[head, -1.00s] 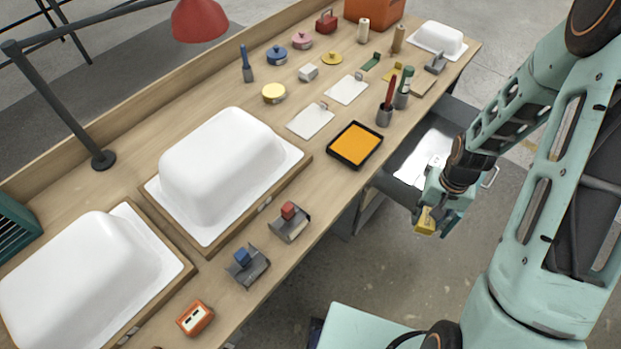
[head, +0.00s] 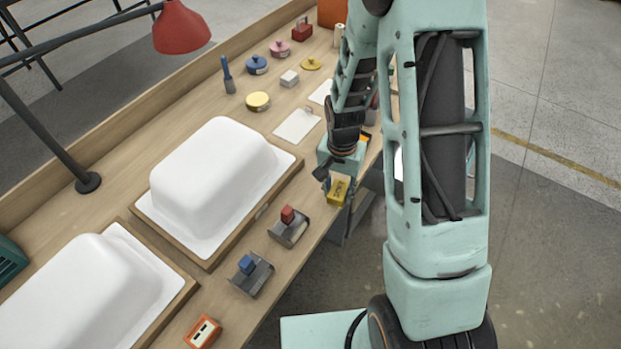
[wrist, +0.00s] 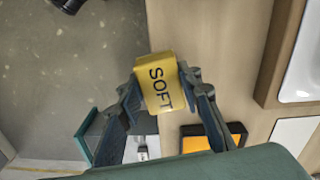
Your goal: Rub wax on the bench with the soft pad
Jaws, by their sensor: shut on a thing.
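My gripper (head: 332,182) is shut on the yellow soft pad (head: 338,191), just off the front edge of the bench (head: 254,226). In the wrist view the pad (wrist: 159,82) sits between both fingers and reads "SOFT". A large white tub shell (head: 212,170) stands on a wooden-edged board on the bench, left of my gripper. A second white shell (head: 90,285) is nearer the front left. An orange-filled black tray (wrist: 213,138) shows in the wrist view below the pad; my arm mostly hides it in the head view. I cannot tell which thing holds the wax.
Holders with a red block (head: 288,226) and a blue block (head: 250,272) line the front edge, with an orange device (head: 203,332) beyond. A red lamp (head: 180,28) overhangs the back. Coloured lidded pots and a white plate (head: 297,124) stand farther along.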

